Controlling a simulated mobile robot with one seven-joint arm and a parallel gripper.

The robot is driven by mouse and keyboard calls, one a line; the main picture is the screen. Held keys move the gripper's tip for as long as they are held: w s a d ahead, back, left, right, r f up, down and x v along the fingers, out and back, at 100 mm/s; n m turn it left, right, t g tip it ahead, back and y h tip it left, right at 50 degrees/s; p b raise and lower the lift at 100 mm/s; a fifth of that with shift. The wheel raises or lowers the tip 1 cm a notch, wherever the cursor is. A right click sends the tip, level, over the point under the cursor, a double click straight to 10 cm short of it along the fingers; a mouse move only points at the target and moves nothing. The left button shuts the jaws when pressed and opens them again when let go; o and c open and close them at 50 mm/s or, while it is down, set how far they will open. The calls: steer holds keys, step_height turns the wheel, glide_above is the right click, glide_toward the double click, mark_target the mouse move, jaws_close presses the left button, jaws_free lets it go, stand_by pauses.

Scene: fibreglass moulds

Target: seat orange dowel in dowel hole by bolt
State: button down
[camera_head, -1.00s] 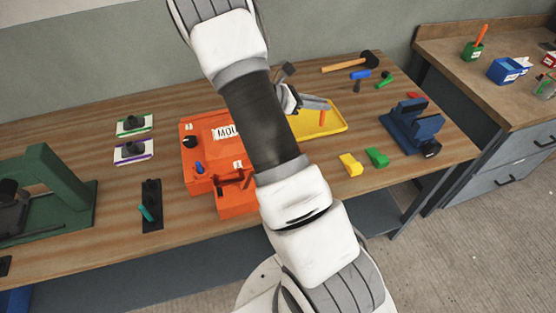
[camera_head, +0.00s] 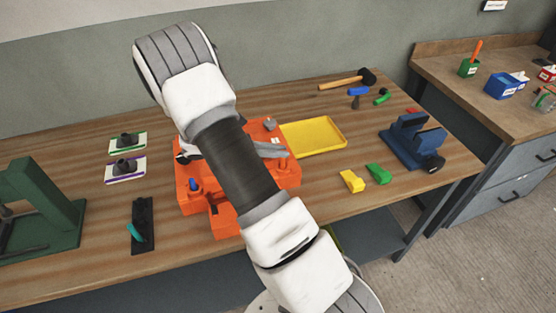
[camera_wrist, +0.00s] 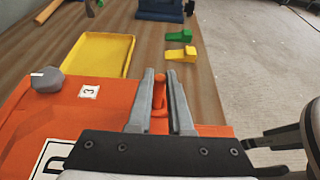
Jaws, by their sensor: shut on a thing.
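In the wrist view my gripper (camera_wrist: 160,92) is shut on the orange dowel (camera_wrist: 159,91), which stands between its two grey fingers. The dowel is over the near-right part of the orange mould (camera_wrist: 100,112). I cannot tell whether its lower end is in a hole. A grey bolt (camera_wrist: 47,80) with a white mark stands on the mould to the left, and a label "3" lies between it and the gripper. In the head view my gripper (camera_head: 284,152) reaches over the right side of the orange mould (camera_head: 285,178); the dowel is hard to make out there.
An empty yellow tray (camera_head: 315,137) lies behind the mould. Yellow (camera_head: 351,181) and green (camera_head: 378,174) wedges lie to its right, with a blue vise (camera_head: 412,142) beyond. A blue pin (camera_head: 193,185) stands on the mould's left part. A mallet (camera_head: 347,80) lies at the back.

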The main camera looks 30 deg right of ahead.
mark_target(283, 161)
steer(key=shift+f+b, duration=0.5)
steer(key=shift+f, duration=0.75)
steer(key=shift+f, duration=0.1)
steer(key=shift+f, duration=0.15)
steer(key=c, duration=0.8)
jaws_free()
steer(key=shift+c, duration=0.2)
steer(key=shift+r, duration=0.2)
